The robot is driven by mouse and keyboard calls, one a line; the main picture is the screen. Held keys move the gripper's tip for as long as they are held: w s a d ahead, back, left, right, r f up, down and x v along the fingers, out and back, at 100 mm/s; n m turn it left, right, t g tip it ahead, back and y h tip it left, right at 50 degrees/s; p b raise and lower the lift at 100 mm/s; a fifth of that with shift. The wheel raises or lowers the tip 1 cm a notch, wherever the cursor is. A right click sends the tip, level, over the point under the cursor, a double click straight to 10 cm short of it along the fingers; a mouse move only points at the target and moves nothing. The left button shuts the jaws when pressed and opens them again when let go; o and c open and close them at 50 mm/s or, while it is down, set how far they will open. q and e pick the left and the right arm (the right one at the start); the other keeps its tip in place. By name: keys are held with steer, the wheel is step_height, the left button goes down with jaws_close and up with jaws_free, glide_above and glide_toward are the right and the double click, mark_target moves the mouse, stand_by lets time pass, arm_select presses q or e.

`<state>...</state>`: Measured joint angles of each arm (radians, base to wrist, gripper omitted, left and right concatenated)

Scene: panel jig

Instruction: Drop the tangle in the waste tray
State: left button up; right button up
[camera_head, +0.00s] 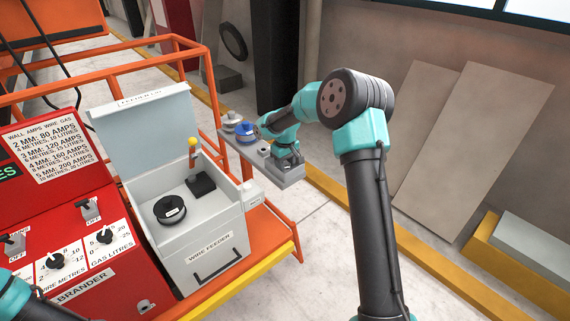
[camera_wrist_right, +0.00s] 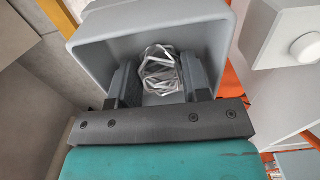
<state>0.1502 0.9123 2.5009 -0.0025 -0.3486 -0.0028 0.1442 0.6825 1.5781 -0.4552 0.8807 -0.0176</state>
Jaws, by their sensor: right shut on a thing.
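The tangle (camera_wrist_right: 160,72) is a loose bundle of thin silvery wire. In the right wrist view it sits between the two dark fingers of my right gripper (camera_wrist_right: 161,78), which is shut on it. Behind and around the fingers is the grey waste tray (camera_wrist_right: 85,42), an open box with raised walls. The tangle shows against the tray's inside; I cannot tell whether it touches the floor of it. In the head view my right gripper (camera_head: 288,160) points down at the grey tray (camera_head: 291,183), and the tangle is hidden. My left gripper is out of view.
The white wire feeder (camera_head: 215,250) stands left of the tray with its lid (camera_head: 140,125) up and a black spool (camera_head: 170,209) inside. A blue item (camera_head: 245,133) and a grey item (camera_head: 231,121) sit behind the tray. Orange rails (camera_head: 210,80) run nearby.

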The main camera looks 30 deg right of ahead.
steer(key=shift+f, duration=0.15)
steer(key=o, duration=0.6)
step_height(320, 180, up, 12)
steer(key=shift+r, duration=0.2)
stand_by(0.4)
